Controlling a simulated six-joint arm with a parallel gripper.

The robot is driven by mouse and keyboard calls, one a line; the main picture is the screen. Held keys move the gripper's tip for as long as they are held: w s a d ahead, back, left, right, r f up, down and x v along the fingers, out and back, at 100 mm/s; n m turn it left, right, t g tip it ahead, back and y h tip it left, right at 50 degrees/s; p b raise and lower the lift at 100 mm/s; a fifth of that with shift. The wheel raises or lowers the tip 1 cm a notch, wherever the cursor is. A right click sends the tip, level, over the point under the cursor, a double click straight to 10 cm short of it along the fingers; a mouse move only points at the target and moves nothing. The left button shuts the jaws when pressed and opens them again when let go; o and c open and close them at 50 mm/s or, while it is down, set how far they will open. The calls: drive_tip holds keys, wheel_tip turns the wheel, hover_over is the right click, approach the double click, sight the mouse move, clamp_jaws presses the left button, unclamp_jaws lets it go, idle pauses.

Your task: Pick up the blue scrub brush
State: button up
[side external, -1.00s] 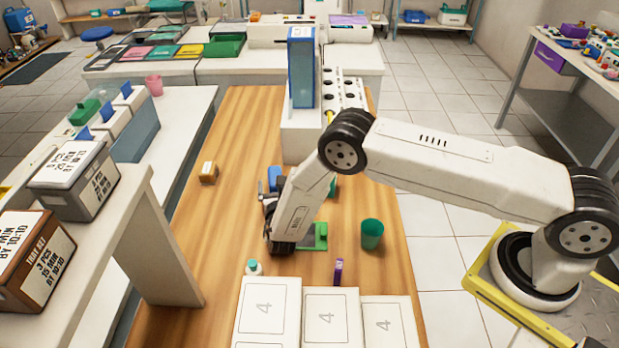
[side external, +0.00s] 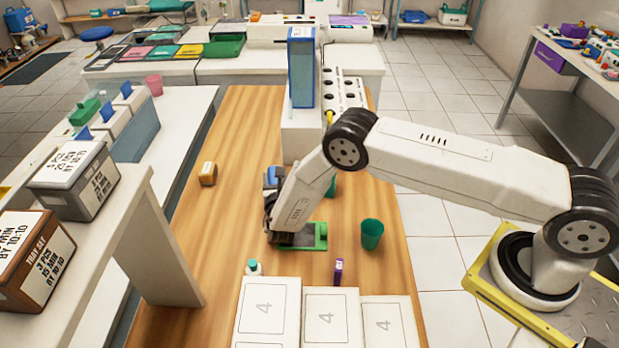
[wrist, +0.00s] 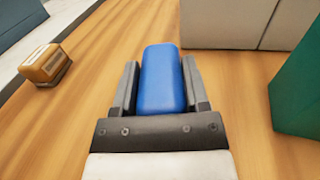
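The blue scrub brush shows in the wrist view (wrist: 162,80) as a blue rounded block on the wooden table. In the side view only a bit of blue (side external: 272,176) shows past my arm's end. My gripper (wrist: 160,75) has one finger on each side of the brush, very close to it. The fingers are apart, and I see no clear squeeze on the brush. Its lower end is hidden by the gripper body. In the side view my gripper (side external: 271,190) is low over the table and partly hidden by my wrist.
A small tan-brown block (side external: 208,173) stands left of the brush. A white holder (side external: 301,135) with a blue box stands behind. A green cup (side external: 372,234), a green tray (side external: 318,237), a purple item (side external: 339,271) and a small bottle (side external: 254,267) lie nearer the front.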

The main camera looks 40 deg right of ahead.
clamp_jaws()
drive_tip(key=shift+r, duration=0.1)
drive_tip(key=shift+r, duration=1)
drive_tip(key=s+r, duration=1)
drive_tip(key=s, duration=0.4)
drive_tip(key=shift+d+r, duration=0.4)
